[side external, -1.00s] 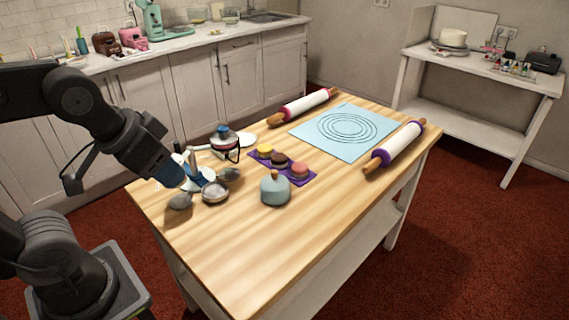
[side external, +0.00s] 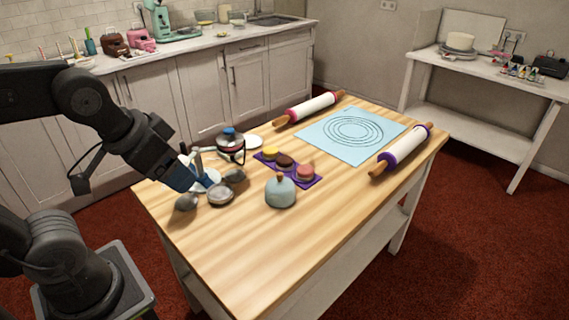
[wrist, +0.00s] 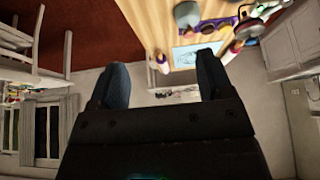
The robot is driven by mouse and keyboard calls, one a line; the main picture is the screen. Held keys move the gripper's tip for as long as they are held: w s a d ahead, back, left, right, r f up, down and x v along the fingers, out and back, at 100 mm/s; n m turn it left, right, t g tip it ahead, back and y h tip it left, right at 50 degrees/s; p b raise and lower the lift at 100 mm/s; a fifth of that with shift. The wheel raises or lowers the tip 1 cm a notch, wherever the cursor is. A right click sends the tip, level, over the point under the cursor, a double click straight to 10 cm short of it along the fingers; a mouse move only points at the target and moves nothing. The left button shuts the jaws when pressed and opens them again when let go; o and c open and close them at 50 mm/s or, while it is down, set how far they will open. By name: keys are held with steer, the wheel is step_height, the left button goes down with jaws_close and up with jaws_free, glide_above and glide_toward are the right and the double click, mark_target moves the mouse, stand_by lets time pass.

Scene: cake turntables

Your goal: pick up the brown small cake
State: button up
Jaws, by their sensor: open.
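The brown small cake (side external: 285,160) sits on a purple mat (side external: 314,182) on the wooden table, between a yellow cake (side external: 270,153) and a pink cake (side external: 305,172). My gripper (side external: 187,180) is at the left end of the table in the side view, to the left of the cakes and apart from them. In the wrist view my gripper (wrist: 162,82) has its two dark fingers spread wide with nothing between them. There the purple mat (wrist: 218,24) shows beyond the fingers; its cakes are too small to tell apart.
A pale blue domed item (side external: 280,192) stands in front of the mat. Pots and small dishes (side external: 221,195) crowd the table's left end near my gripper. Two rolling pins (side external: 310,107) (side external: 404,148) flank a light blue mat (side external: 350,130). The table's front right is clear.

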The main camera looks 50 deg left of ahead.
steer(key=shift+o, duration=1.4)
steer(key=w+a+r+n+g, duration=0.1)
steer(key=w+r, duration=0.1)
steer(key=w, duration=0.5)
steer(key=w+a+r+n, duration=0.1)
steer(key=w+a+r, duration=0.15)
steer(key=w, duration=0.35)
steer(key=n+g+y, duration=0.1)
steer(key=n+g, duration=0.2)
steer(key=n, duration=0.3)
glide_above(285, 159)
steer(key=f, duration=2.7)
steer(key=shift+s+d+f, duration=0.2)
steer(key=shift+s+f, duration=0.05)
steer(key=shift+f, duration=0.1)
steer(key=shift+w+a+f, duration=0.1)
steer(key=shift+f, duration=1.2)
steer(key=shift+w+a+f, duration=0.1)
steer(key=shift+f, duration=1.15)
